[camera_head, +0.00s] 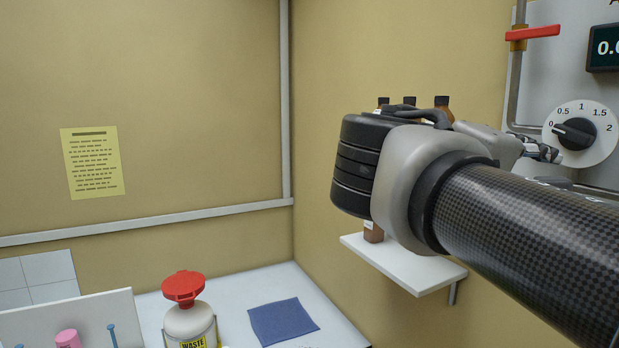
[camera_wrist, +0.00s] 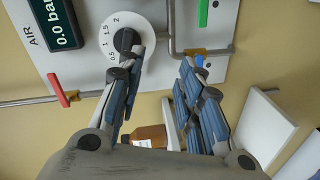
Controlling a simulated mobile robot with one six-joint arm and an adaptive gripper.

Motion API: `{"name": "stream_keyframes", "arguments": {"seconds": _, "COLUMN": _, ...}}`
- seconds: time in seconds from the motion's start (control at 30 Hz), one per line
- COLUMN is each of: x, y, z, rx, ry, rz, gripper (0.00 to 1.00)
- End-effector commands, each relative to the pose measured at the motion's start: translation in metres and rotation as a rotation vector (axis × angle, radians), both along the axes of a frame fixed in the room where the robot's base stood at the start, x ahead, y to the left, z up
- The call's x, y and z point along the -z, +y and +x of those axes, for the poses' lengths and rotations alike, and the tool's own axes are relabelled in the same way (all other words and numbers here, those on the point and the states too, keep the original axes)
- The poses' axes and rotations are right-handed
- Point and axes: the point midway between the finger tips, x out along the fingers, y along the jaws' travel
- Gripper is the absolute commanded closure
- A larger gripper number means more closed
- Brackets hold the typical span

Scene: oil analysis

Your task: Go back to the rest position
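My gripper (camera_wrist: 163,58) shows in the wrist view with its two blue-padded fingers apart and nothing between the tips. The left finger overlaps the lower edge of the white dial with its black knob (camera_wrist: 126,40). In the head view my gripper (camera_head: 545,150) is mostly hidden behind my wrist, at the left of the dial's black knob (camera_head: 575,133). The knob's pointer is on the left, near 0. The pressure display (camera_wrist: 63,25) reads 0.0 bar.
A white wall shelf (camera_head: 400,262) holds brown bottles (camera_head: 443,108), partly hidden by my arm; one bottle (camera_wrist: 150,136) shows below the fingers. A red-handled valve (camera_head: 533,32) is above. A waste container (camera_head: 190,322) and blue cloth (camera_head: 283,321) are on the bench.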

Motion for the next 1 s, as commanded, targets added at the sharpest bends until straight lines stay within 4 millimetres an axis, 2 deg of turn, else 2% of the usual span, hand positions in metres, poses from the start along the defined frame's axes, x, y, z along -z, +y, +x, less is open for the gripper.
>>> {"name": "stream_keyframes", "arguments": {"seconds": 0.03, "x": 0.031, "y": -0.002, "z": -0.007, "rx": -0.012, "ry": 0.033, "rz": 0.060, "gripper": 0.67}}
{"name": "stream_keyframes", "arguments": {"seconds": 0.13, "x": 0.102, "y": 0.001, "z": -0.024, "rx": -0.051, "ry": 0.113, "rz": 0.224, "gripper": 0.67}}
{"name": "stream_keyframes", "arguments": {"seconds": 0.2, "x": 0.155, "y": 0.009, "z": -0.039, "rx": -0.078, "ry": 0.161, "rz": 0.353, "gripper": 0.67}}
{"name": "stream_keyframes", "arguments": {"seconds": 0.27, "x": 0.198, "y": 0.020, "z": -0.054, "rx": -0.099, "ry": 0.194, "rz": 0.466, "gripper": 0.67}}
{"name": "stream_keyframes", "arguments": {"seconds": 0.3, "x": 0.226, "y": 0.029, "z": -0.064, "rx": -0.112, "ry": 0.212, "rz": 0.542, "gripper": 0.67}}
{"name": "stream_keyframes", "arguments": {"seconds": 0.4, "x": 0.293, "y": 0.056, "z": -0.090, "rx": -0.141, "ry": 0.239, "rz": 0.743, "gripper": 0.67}}
{"name": "stream_keyframes", "arguments": {"seconds": 0.5, "x": 0.350, "y": 0.089, "z": -0.115, "rx": -0.161, "ry": 0.241, "rz": 0.941, "gripper": 0.67}}
{"name": "stream_keyframes", "arguments": {"seconds": 0.6, "x": 0.394, "y": 0.121, "z": -0.136, "rx": -0.170, "ry": 0.220, "rz": 1.115, "gripper": 0.67}}
{"name": "stream_keyframes", "arguments": {"seconds": 0.7, "x": 0.421, "y": 0.145, "z": -0.148, "rx": -0.174, "ry": 0.190, "rz": 1.243, "gripper": 0.67}}
{"name": "stream_keyframes", "arguments": {"seconds": 0.8, "x": 0.433, "y": 0.159, "z": -0.154, "rx": -0.172, "ry": 0.171, "rz": 1.315, "gripper": 0.67}}
{"name": "stream_keyframes", "arguments": {"seconds": 1.0, "x": 0.435, "y": 0.162, "z": -0.155, "rx": -0.172, "ry": 0.164, "rz": 1.332, "gripper": 0.67}}
